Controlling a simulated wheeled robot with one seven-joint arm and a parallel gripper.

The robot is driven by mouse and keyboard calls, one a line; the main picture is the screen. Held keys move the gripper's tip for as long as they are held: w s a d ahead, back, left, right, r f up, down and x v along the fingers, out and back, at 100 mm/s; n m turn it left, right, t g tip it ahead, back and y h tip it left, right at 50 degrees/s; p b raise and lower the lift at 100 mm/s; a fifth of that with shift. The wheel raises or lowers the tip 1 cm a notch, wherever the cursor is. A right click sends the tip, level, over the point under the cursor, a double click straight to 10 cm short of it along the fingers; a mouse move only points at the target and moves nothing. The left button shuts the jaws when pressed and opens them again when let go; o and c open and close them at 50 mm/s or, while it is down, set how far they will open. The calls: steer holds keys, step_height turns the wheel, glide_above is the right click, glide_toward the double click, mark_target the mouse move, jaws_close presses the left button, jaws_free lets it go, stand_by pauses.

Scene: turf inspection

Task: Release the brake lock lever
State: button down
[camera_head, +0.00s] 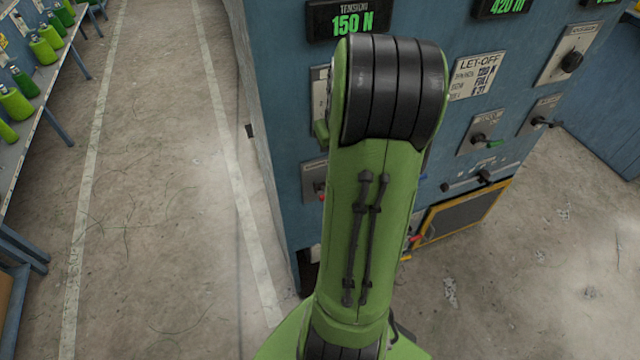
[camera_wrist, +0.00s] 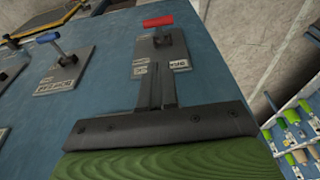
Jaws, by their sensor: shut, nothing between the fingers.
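In the wrist view, a lever with a red handle (camera_wrist: 158,21) stands out from a grey plate (camera_wrist: 170,52) on the blue cabinet. The plate's labels appear upside down, and my fingers partly cover them; one seems to begin "BRA". My gripper (camera_wrist: 155,76) is shut and empty. Its fingertips overlap the plate's near edge in the picture, below the red handle; I cannot tell whether they touch it. In the head view, a small plate with a red part (camera_head: 321,197) shows left of my arm, and my gripper is hidden behind the arm.
A blue-handled lever (camera_wrist: 47,38) on its own plate is left of the red one in the wrist view. The blue cabinet (camera_head: 275,130) carries several knobs and displays.

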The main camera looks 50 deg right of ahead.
steer(key=x, duration=0.4)
steer(key=b+x, duration=0.1)
steer(key=x, duration=0.3)
steer(key=b+x, duration=0.1)
steer(key=x, duration=0.3)
steer(key=shift+s+a+f, duration=0.25)
steer(key=shift+a+f, duration=0.05)
steer(key=shift+f, duration=0.15)
steer(key=shift+s+f, duration=0.1)
steer(key=shift+f, duration=0.45)
